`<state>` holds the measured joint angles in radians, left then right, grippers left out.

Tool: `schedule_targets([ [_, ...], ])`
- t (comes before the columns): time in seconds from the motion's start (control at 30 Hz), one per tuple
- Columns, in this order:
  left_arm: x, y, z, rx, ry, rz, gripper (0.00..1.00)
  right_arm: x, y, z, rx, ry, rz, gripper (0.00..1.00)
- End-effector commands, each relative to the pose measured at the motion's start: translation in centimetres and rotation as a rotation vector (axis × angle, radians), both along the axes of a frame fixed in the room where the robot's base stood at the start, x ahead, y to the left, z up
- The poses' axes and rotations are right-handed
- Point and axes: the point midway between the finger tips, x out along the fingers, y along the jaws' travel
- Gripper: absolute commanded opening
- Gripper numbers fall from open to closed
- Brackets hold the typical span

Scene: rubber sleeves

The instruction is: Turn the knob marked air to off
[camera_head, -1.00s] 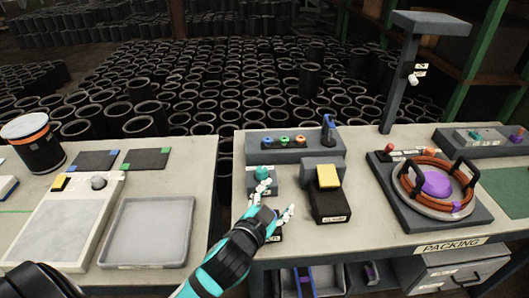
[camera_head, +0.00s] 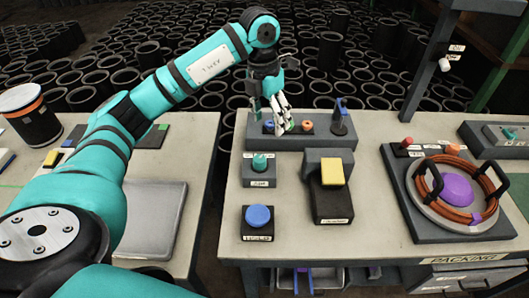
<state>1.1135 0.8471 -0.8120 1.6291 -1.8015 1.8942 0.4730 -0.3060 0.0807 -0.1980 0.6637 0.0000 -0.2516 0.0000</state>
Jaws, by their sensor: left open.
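A teal knob (camera_head: 260,163) stands on a small grey box left of the middle of the right-hand bench, with a label in front too small to read surely. Another teal control (camera_head: 506,134) sits on a grey panel at the far right; I cannot tell which one is marked air. My right gripper is not in view.
A blue button (camera_head: 258,215) is at the front. A dark box with a yellow top (camera_head: 332,174) stands beside the teal knob. A blue lever (camera_head: 340,112) rises at the block's right end. An orange coil (camera_head: 442,205) lies on the right fixture.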

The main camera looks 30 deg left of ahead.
Motion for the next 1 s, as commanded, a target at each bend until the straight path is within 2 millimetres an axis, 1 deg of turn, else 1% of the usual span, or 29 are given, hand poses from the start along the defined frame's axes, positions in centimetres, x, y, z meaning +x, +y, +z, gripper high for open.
schedule_targets([
  [0.03,-0.1,1.5,0.6,0.047,0.012,0.027,0.62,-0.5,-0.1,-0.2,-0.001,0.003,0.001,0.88],
  [0.1,-0.4,2.7,0.9,0.086,0.027,0.049,0.62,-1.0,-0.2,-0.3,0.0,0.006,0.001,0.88],
  [0.17,-0.5,3.1,0.6,0.101,0.034,0.057,0.62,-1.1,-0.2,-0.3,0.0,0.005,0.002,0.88],
  [0.27,-0.6,3.1,-0.6,0.103,0.039,0.056,0.62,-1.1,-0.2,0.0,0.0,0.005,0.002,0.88],
  [0.37,-0.6,3.1,-2.4,0.102,0.039,0.054,0.62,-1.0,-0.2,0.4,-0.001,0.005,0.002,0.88],
  [0.8,-0.6,2.9,-11.9,0.099,0.037,0.053,0.62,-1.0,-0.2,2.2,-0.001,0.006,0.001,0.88],
  [0.9,-0.7,2.9,-13.6,0.099,0.037,0.051,0.62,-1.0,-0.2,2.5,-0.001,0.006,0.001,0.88],
  [1.0,-0.6,2.9,-14.9,0.097,0.035,0.052,0.62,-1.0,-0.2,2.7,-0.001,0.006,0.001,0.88],
])
